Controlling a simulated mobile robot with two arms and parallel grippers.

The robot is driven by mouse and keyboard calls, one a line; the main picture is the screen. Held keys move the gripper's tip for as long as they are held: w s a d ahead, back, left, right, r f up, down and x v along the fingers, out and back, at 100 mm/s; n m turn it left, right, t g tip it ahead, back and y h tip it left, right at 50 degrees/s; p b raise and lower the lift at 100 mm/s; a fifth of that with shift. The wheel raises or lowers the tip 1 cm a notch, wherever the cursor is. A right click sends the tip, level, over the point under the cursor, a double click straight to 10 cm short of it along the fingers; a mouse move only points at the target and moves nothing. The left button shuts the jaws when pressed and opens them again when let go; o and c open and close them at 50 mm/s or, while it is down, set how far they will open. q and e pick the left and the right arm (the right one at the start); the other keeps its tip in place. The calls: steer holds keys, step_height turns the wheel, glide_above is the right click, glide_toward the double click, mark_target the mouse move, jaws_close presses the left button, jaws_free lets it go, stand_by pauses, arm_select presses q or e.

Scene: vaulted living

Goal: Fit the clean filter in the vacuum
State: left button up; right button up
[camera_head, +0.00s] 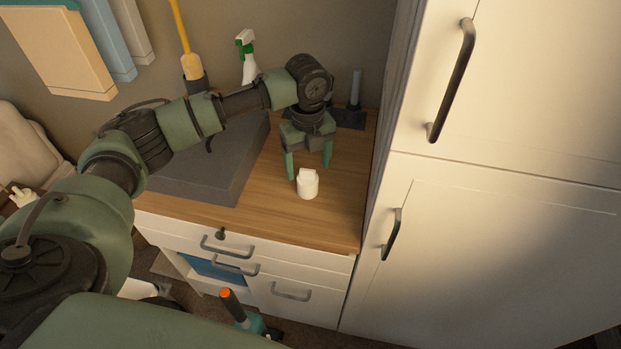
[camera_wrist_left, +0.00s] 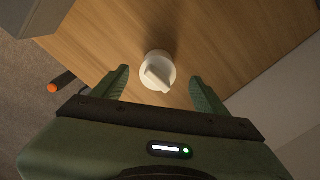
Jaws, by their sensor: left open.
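A small white round piece with a raised grip bar on top, which looks like the filter (camera_head: 308,186), stands on the wooden counter (camera_head: 265,222). My left gripper (camera_head: 308,170) is open above and just behind it. In the left wrist view the filter (camera_wrist_left: 158,72) lies ahead of and between the two open fingers (camera_wrist_left: 160,92), apparently untouched. A teal device with a dark handle and orange tip (camera_head: 243,318), possibly the vacuum, stands low in front of the drawers; its lower part is partly hidden. My right gripper is not in view.
A grey block (camera_head: 215,165) takes up the counter's left part. A spray bottle (camera_head: 247,60), a yellow-handled tool (camera_head: 190,62) and a dark stand (camera_head: 354,100) are at the back. A tall white cabinet (camera_head: 480,240) borders the counter on the right. Drawers (camera_head: 290,285) lie below.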

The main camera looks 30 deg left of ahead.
mark_target(307, 178)
arm_select(q)
steer(key=shift+s+f+p, duration=0.35)
steer(key=shift+f+p, duration=0.2)
steer(key=shift+f, duration=0.3)
step_height(307, 178, down, 3)
steer(key=shift+w+r+p, duration=0.1)
steer(key=shift+p, duration=0.25)
steer(key=shift+w+f, duration=0.1)
steer(key=shift+f, duration=0.4)
steer(key=c, duration=1.5)
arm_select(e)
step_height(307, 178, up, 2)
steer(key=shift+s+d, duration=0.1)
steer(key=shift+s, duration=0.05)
